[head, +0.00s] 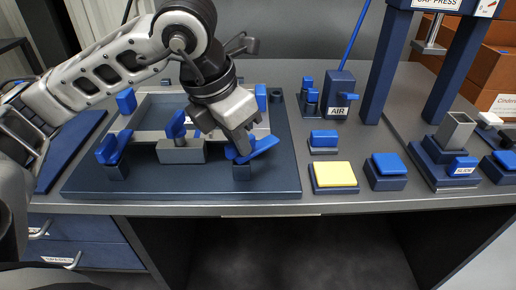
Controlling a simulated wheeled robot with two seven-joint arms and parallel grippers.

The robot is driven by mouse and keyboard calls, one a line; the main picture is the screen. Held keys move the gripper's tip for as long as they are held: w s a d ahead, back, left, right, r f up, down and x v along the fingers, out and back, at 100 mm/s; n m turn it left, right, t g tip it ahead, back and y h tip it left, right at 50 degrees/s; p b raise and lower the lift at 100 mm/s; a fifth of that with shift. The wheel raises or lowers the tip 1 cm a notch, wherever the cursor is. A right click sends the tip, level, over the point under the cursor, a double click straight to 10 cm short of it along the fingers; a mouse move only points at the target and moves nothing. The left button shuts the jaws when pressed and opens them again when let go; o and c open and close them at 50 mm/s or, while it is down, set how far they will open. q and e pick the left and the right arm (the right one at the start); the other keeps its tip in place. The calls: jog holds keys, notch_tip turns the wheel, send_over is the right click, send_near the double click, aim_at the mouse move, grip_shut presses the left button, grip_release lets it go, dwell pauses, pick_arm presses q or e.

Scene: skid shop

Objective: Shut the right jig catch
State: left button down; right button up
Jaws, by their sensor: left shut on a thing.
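The jig is a dark blue base plate (200,188) on the bench, with a pale frame (150,110) on it. The right jig catch (262,146) is a blue lever on a small dark post near the plate's right front; it lies tilted, its free end up to the right. My left gripper (240,146) reaches down from above and is shut on this lever, hiding part of it. The left jig catch (114,147) is a similar blue lever, tilted on its post. A grey block with a blue handle (177,125) stands between them. My right gripper is out of view.
Right of the jig stand a yellow-topped pad (335,175), a blue-topped button block (387,166) and a block labelled AIR (339,95). A press frame (384,65) rises at the back right. Drawers (85,255) are under the bench at left.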

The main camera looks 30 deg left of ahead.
pick_arm(q)
jog(key=shift+s+d+f+n, duration=0.15)
jog(key=shift+f+n, duration=0.1)
jog(key=shift+n, duration=0.35)
jog(key=shift+y, duration=0.3)
jog(key=n+y, duration=0.1)
jog(key=n, duration=0.3)
jog(key=shift+d, duration=0.1)
jog(key=shift+n, duration=0.3)
